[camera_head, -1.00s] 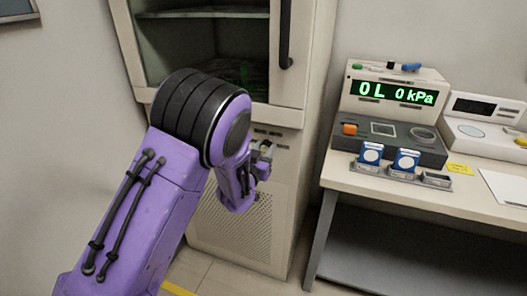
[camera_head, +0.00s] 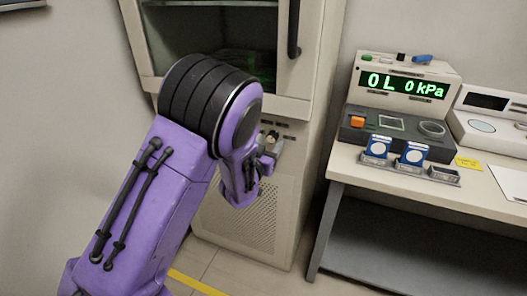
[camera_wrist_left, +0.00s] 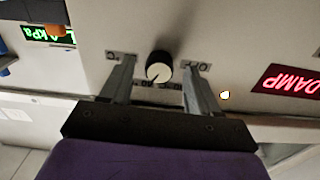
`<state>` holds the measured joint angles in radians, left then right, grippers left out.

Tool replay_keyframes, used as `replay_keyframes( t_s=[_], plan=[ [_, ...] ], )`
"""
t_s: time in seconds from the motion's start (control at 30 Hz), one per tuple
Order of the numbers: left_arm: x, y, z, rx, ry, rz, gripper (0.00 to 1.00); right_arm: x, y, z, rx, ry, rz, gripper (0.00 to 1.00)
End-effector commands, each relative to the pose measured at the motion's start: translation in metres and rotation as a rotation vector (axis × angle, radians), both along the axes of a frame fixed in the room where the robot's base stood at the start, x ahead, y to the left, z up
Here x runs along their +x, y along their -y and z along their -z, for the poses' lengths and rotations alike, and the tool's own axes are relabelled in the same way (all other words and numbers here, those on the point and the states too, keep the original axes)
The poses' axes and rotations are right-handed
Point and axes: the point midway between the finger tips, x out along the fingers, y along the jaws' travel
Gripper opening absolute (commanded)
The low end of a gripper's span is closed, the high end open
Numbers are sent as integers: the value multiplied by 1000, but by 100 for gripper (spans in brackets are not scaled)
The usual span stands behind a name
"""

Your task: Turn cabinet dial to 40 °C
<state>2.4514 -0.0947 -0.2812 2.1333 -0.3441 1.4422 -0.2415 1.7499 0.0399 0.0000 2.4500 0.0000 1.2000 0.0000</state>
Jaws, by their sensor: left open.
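The cabinet (camera_head: 285,205) stands behind my left arm, with its upper door glass showing dark shelves. Its dial (camera_wrist_left: 160,67) is a black knob with a pale face, seen in the left wrist view between my open left fingers. My left gripper (camera_wrist_left: 158,85) is open, with one finger on each side of the dial and visible gaps to it. In the head view my left gripper (camera_head: 268,150) is at the cabinet's front panel, and my purple arm hides much of that panel. I cannot read the dial's setting. My right gripper is not in view.
A red lit display reading DAMP (camera_wrist_left: 290,82) and a small glowing lamp (camera_wrist_left: 225,95) are beside the dial on the panel. A table (camera_head: 345,172) to the right holds a kPa instrument (camera_head: 452,72) and blue-white containers. The cabinet door has a dark handle (camera_head: 294,28).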

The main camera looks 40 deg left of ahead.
Motion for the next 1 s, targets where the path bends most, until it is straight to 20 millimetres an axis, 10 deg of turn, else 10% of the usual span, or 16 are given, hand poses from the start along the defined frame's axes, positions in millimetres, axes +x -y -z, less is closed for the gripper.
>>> replay_keyframes(
  t_s=[0.4,1.0],
  plan=[
    [-83,19,2,3,-2,0,61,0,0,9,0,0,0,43],
    [-88,20,2,-3,0,0,61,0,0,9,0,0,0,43]
  ],
)
